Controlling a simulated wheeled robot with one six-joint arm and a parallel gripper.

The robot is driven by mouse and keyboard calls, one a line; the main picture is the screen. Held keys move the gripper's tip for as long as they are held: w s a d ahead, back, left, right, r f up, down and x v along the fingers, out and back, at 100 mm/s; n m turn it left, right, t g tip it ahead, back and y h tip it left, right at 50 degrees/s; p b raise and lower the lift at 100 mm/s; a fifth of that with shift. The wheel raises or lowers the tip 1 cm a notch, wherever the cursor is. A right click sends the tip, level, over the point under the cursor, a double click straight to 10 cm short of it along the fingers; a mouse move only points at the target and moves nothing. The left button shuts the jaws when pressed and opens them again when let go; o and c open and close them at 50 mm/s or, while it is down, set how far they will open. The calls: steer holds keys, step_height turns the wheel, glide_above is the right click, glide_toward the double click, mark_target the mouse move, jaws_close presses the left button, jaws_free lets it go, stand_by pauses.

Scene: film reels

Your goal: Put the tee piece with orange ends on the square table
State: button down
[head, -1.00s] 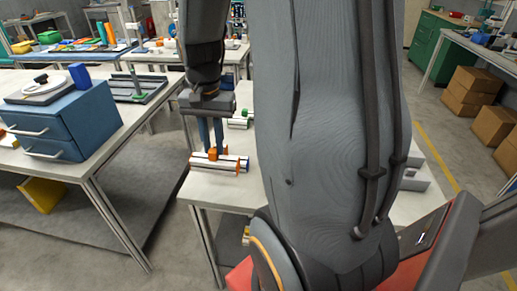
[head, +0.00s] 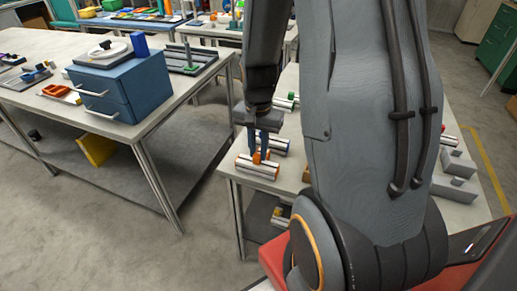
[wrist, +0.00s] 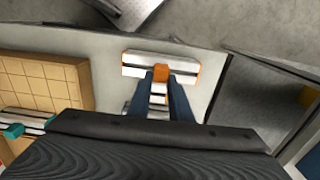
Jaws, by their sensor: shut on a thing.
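The tee piece with orange ends (head: 256,167) is a white and silver tube with a short orange-collared branch. My gripper (head: 259,153) is shut on that branch, fingers pointing down. The piece is near the left front corner of a light-topped table (head: 237,180); whether it touches the top is hard to tell. In the wrist view the tee piece (wrist: 160,65) lies crosswise at the tips of my dark blue fingers (wrist: 161,80). I cannot tell which surface is the square table.
A piece with a blue end (head: 283,144) lies just behind, and a green-marked piece (head: 285,101) farther back. Grey blocks (head: 457,175) stand at the right. A table with a blue drawer box (head: 122,85) stands left across a floor gap. My arm hides much of the near table.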

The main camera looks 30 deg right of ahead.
mark_target(258, 154)
steer(key=shift+f, duration=0.15)
steer(key=c, duration=1.6)
jaws_free()
step_height(258, 154, up, 12)
steer(key=b, duration=0.2)
steer(key=s+a+f+n, duration=0.1)
steer(key=s+a+n, duration=0.1)
steer(key=a+n, duration=0.1)
steer(key=s+a+f+n, duration=0.2)
steer(key=a+n, duration=0.2)
steer(key=s+a+f+n+t, duration=0.1)
steer(key=s+a+n, duration=0.1)
steer(key=a+n, duration=0.1)
steer(key=shift+s+a+f, duration=0.1)
steer(key=shift+a+f, duration=0.25)
steer(key=shift+a, duration=0.2)
